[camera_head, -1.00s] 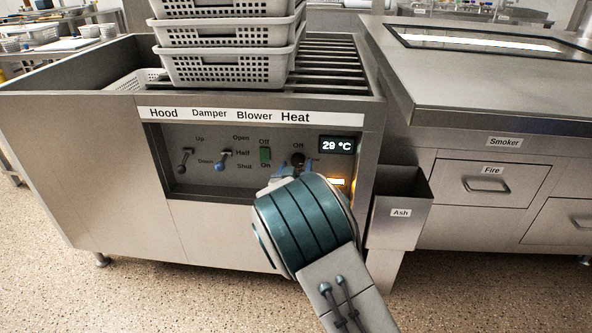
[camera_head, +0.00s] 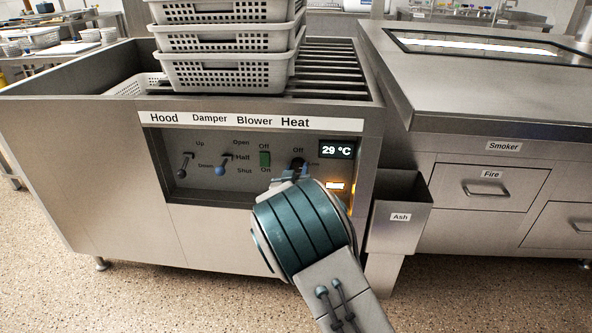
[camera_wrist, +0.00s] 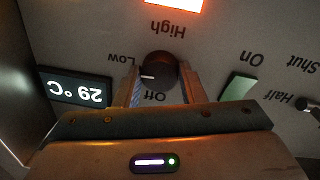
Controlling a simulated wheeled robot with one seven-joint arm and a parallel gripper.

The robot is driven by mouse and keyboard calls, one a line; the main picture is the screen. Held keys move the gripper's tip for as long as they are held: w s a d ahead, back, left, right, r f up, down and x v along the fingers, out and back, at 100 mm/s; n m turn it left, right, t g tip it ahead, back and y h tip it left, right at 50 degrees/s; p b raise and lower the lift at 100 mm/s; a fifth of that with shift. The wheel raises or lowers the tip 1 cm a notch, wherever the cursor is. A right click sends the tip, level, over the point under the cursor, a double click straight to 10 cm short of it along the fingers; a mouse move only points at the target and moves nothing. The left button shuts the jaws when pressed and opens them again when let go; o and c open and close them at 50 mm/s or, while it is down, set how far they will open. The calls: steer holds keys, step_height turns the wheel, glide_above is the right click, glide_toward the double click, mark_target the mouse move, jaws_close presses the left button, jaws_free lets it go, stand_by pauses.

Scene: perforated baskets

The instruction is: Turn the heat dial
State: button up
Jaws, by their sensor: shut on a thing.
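The heat dial (camera_head: 298,163) is a dark round knob under the "Heat" label on the control panel. In the wrist view the dial (camera_wrist: 158,68) sits between the fingertips of my gripper (camera_wrist: 160,80), one finger on each side, shut on it. The picture there is upside down. The dial's white mark points left, between the "Low" and "Off" labels. In the head view my gripper (camera_head: 291,173) reaches up to the dial from below, and my wrist hides the panel's lower right. The display (camera_head: 337,149) reads 29 °C; it also shows in the wrist view (camera_wrist: 75,88).
The green blower switch (camera_head: 265,159) is close left of the dial, with the damper lever (camera_head: 222,167) and hood lever (camera_head: 184,164) farther left. An orange-lit indicator (camera_wrist: 176,5) lies beyond "High". Stacked perforated baskets (camera_head: 225,75) stand above. The ash bin (camera_head: 400,215) juts out right.

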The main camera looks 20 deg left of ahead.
steer(key=n+p, duration=0.3)
steer(key=n, duration=0.1)
steer(key=shift+r, duration=0.15)
steer(key=n+p, duration=0.2)
steer(key=n, duration=0.2)
steer(key=shift+n+p, duration=0.3)
steer(key=shift+n, duration=0.1)
steer(key=n+p, duration=0.1)
steer(key=n, duration=0.3)
steer(key=shift+n+y+p, duration=0.6)
steer(key=shift+n+p, duration=0.1)
steer(key=shift+n, duration=1.9)
steer(key=shift+d, duration=0.1)
steer(key=o, duration=1)
steer(key=p+v, duration=0.1)
steer(key=v, duration=0.8)
steer(key=p+v, duration=0.1)
steer(key=v, duration=0.3)
steer(key=shift+s+f+p, duration=0.3)
steer(key=shift+s+f, duration=0.05)
steer(key=shift+s, duration=0.05)
